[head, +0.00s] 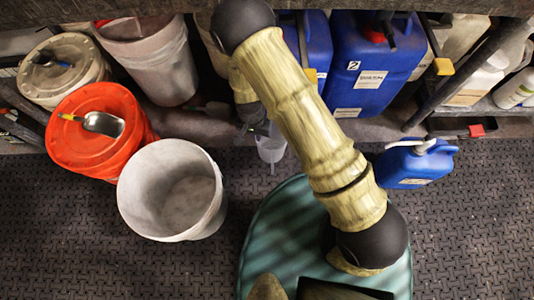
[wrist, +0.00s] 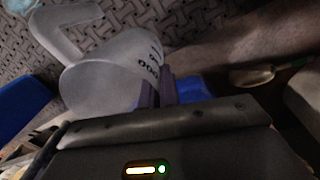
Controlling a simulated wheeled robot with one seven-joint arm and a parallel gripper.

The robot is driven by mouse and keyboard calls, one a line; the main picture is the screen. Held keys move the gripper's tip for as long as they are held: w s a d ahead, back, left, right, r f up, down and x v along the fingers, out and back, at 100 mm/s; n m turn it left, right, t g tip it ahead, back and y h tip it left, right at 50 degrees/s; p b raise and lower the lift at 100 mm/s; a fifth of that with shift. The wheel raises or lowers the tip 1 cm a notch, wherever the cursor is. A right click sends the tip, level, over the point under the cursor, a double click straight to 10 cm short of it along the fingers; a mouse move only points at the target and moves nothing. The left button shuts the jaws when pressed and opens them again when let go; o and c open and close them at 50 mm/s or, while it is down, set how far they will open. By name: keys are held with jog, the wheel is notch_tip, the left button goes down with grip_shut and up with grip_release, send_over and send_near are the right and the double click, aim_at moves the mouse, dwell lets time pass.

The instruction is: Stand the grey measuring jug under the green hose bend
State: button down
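The grey measuring jug (wrist: 105,75) is pale and translucent, with dark graduation marks and a loop handle, in the wrist view. My gripper (wrist: 157,92) has its two narrow fingers close together at the jug's rim, apparently with the wall pinched between them. In the head view the jug (head: 270,148) hangs below the end of my arm, in front of the lower shelf. My arm partly hides the jug and gripper there. I cannot make out the green hose bend in either view.
A white bucket (head: 150,195) and an orange lidded bucket (head: 80,145) with a metal scoop (head: 104,124) stand at left. A small blue jerrycan (head: 415,165) stands at right. Large blue canisters (head: 365,65) fill the shelf behind. Dark matting (head: 480,230) is clear at right.

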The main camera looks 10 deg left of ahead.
notch_tip(320, 180, down, 6)
jog(key=b, duration=0.3)
jog(key=shift+f+b, duration=1.35)
jog(key=shift+f, duration=0.55)
jog(key=c, duration=1.6)
grip_release()
jog(key=shift+c, duration=0.2)
notch_tip(320, 180, up, 12)
jog(key=p, duration=0.8)
jog(key=shift+a, duration=0.35)
